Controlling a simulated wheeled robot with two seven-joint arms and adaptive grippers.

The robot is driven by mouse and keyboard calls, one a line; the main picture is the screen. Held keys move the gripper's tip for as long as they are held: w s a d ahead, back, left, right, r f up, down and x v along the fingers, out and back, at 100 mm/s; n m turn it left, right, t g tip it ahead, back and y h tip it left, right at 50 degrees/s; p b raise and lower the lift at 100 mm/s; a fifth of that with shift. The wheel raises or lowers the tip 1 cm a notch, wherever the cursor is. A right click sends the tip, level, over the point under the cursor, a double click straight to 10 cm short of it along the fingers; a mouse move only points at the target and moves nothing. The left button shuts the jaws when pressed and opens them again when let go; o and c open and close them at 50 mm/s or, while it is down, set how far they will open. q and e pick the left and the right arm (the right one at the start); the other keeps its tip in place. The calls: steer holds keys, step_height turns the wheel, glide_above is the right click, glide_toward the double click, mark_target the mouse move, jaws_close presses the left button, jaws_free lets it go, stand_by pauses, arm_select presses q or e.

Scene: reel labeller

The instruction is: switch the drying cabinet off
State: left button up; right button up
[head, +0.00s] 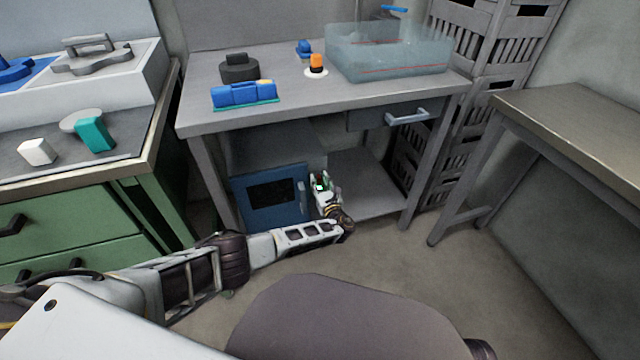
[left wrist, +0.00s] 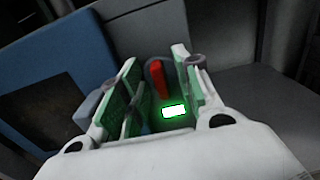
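The drying cabinet (head: 240,205) stands on the lower shelf of the middle table, with a blue door and dark window. Its blue door also shows at the left of the left wrist view (left wrist: 75,50). My left gripper (head: 321,181) is in front of the cabinet's right part, beside the door handle (head: 301,190). In the left wrist view the left gripper (left wrist: 160,88) has its green-padded fingers apart. A red switch (left wrist: 158,80) and a bright green light (left wrist: 173,112) show between them. I cannot tell whether a finger touches the switch. My right gripper is out of view.
The tabletop (head: 300,98) above holds a blue device (head: 244,94), an orange-topped button (head: 316,64) and a clear bin (head: 388,55). A drawer handle (head: 408,115) juts out under it. The shelf right of the cabinet is clear. A chair seat (head: 345,320) stands in front.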

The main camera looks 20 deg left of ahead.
arm_select(q)
steer(key=shift+c, duration=0.5)
jaws_close()
